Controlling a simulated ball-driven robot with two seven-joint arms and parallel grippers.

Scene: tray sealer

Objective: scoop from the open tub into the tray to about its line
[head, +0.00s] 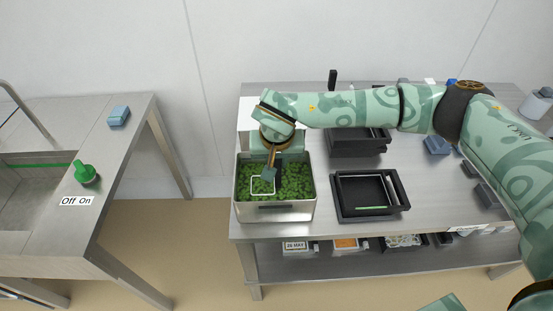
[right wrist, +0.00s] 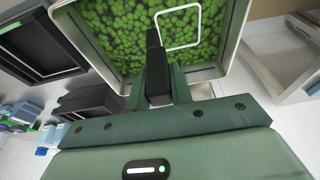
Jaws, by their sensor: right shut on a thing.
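The open tub (head: 285,210) is a metal container of green pieces on the left end of the table. It also shows in the right wrist view (right wrist: 236,35). My right gripper (head: 269,173) is over the tub, shut on the dark handle of a scoop. The scoop's pale square rim (head: 262,177) lies at the level of the green pieces; it also shows in the right wrist view (right wrist: 179,10). Green shows inside the rim, but I cannot tell how full the scoop is. The black tray (head: 374,216) stands right of the tub, with a green line inside. It looks empty.
Stacked black trays (head: 357,147) stand behind the tray. Blue blocks (head: 437,146) and small dark containers lie to the right. A shelf below holds labelled bins (head: 345,245). A separate bench with a green knob (head: 85,174) stands at the left, across a gap.

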